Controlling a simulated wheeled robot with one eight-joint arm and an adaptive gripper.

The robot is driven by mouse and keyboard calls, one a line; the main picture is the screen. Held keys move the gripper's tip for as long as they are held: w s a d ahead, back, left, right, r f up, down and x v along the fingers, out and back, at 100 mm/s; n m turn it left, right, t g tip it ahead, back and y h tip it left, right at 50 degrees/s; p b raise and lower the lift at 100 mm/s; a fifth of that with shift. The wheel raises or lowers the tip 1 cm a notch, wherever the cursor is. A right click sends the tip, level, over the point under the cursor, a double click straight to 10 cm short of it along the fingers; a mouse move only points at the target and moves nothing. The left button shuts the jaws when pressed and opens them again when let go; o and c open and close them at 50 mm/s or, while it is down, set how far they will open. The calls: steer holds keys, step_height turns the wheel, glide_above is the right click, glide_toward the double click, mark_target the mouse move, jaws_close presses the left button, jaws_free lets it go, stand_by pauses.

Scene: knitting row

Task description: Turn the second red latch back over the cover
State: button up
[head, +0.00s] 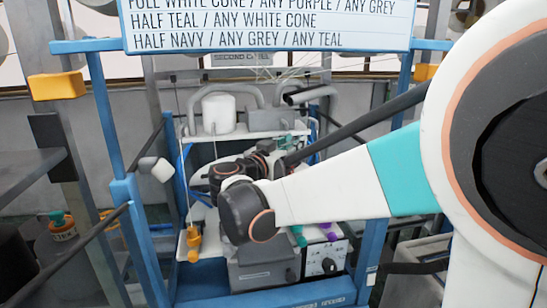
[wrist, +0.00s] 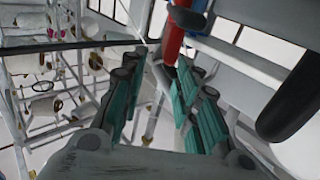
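A red bar (wrist: 173,40), which looks like a latch, shows at the top middle of the wrist view, with a dark end at its upper right. It lies beyond my gripper (wrist: 160,88), close to the tip of the right finger; I cannot tell if they touch. My gripper is open, with teal pads apart and nothing between them. A pale grey panel (wrist: 235,62), possibly the cover, runs right of the red bar. In the head view my arm's dark wrist joints hide the gripper, and no red latch shows; which latch this is cannot be told.
A blue frame (head: 111,110) surrounds the machine, with a white sign (head: 270,25) across its top. A white cone (head: 218,113) stands on a shelf behind my wrist. A grey box (head: 262,270) sits below. A dark rounded part (wrist: 300,98) is close at right in the wrist view.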

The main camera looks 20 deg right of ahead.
step_height(320, 180, up, 6)
steer(key=shift+r, duration=0.2)
stand_by(0.4)
